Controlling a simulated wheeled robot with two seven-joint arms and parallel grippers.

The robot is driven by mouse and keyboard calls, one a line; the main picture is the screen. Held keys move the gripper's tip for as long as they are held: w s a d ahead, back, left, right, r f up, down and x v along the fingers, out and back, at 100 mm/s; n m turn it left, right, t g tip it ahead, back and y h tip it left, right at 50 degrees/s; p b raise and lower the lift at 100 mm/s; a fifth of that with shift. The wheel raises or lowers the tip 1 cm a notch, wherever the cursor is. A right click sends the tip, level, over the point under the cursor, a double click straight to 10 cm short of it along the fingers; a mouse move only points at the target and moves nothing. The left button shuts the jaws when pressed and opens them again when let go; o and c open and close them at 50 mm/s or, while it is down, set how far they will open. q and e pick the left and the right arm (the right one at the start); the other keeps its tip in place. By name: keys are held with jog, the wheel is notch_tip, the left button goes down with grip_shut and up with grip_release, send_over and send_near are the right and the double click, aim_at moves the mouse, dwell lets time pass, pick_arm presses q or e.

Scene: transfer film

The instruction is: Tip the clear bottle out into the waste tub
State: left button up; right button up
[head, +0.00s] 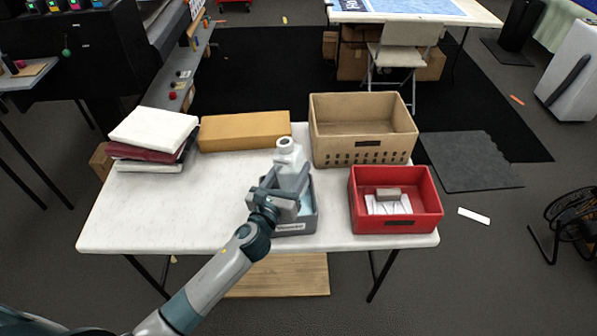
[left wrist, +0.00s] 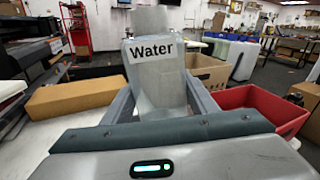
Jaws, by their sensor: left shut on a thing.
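The clear bottle (head: 290,165) is upright with an open-looking neck at the top. In the left wrist view the bottle (left wrist: 158,88) carries a label reading "Water". My left gripper (head: 278,190) is shut on the bottle, with a finger on each side of it. It holds the bottle over or just behind the grey tub (head: 312,222) on the white table; I cannot tell whether the bottle's base is inside it. The tub has a white label on its front that is too small to read. My right gripper is not in view.
A red bin (head: 430,210) holding a grey block and white paper stands right of the grey tub. A tan crate (head: 362,122) stands behind it. A cardboard box (head: 245,131) and stacked books (head: 152,135) are at the back left. The table's (head: 165,215) left front is clear.

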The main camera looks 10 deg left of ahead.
pick_arm(q)
jog(key=shift+w+a+f+m, duration=0.1)
jog(key=shift+a+m, duration=0.3)
jog(key=shift+m, duration=0.15)
jog(key=shift+w+a+f+m, duration=0.1)
jog(key=shift+a+m, duration=0.25)
jog(key=shift+m, duration=0.2)
